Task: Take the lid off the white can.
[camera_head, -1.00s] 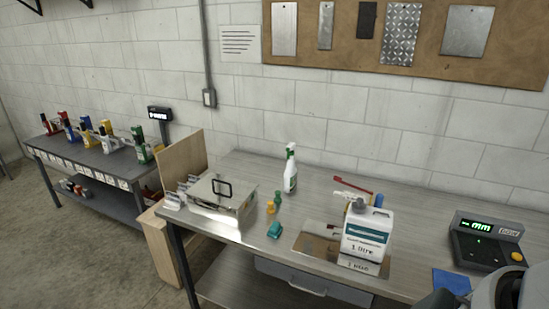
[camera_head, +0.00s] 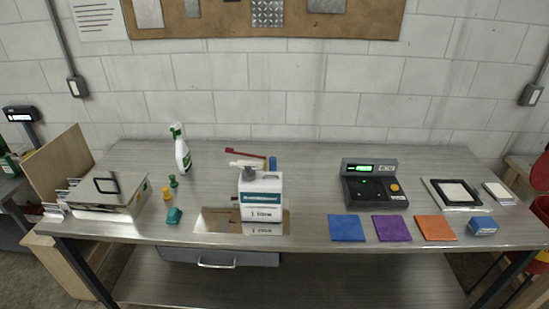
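A white can (camera_head: 261,196) with a teal label and "1 litre" lettering stands upright on the workbench, left of centre. A grey-brown cap-like part (camera_head: 248,173) shows at its top left, and a whitish nozzle-like shape shows just above it. I cannot tell whether these are one piece or whether the nozzle belongs to something behind. The can stands on a shiny plate (camera_head: 215,222) that reflects it. Neither of my grippers is in view.
A metal box (camera_head: 113,189) with a black handle and a spray bottle (camera_head: 182,153) stand left. Behind the can lies a red-handled tool (camera_head: 243,153). Right are a scale (camera_head: 371,188), coloured pads (camera_head: 391,228) and a black-framed tray (camera_head: 436,201). Bench between can and scale is clear.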

